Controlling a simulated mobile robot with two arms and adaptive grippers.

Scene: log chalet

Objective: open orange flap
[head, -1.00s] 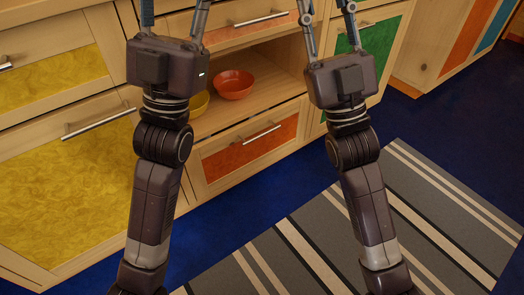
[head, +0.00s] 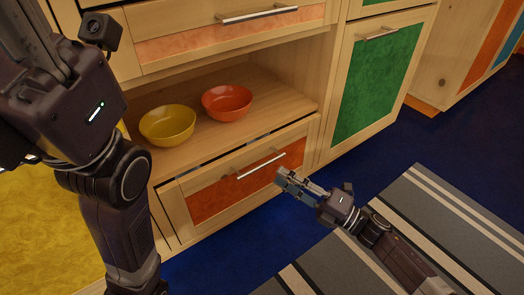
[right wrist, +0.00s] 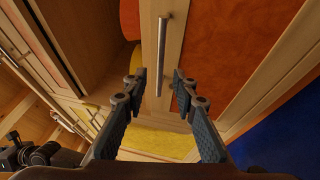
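The orange flap (head: 215,195) is the low wooden front with an orange panel and a bar handle (head: 262,165), under the open shelf. Dark gaps show along its top and left edges; I cannot tell whether it is slightly open. My right gripper (head: 281,178) is just in front of the flap, near the handle's right end. In the right wrist view its fingers (right wrist: 158,80) are apart, with the handle (right wrist: 163,55) lined up between them; contact is unclear. My left arm rises at the left, and its gripper's fingertips are out of the picture.
A yellow bowl (head: 168,125) and an orange bowl (head: 227,102) stand on the shelf (head: 275,108) above the flap. An orange-panelled drawer (head: 240,35) is above the shelf, and a green door (head: 375,85) is to the right. Blue floor and a striped rug (head: 425,225) lie in front.

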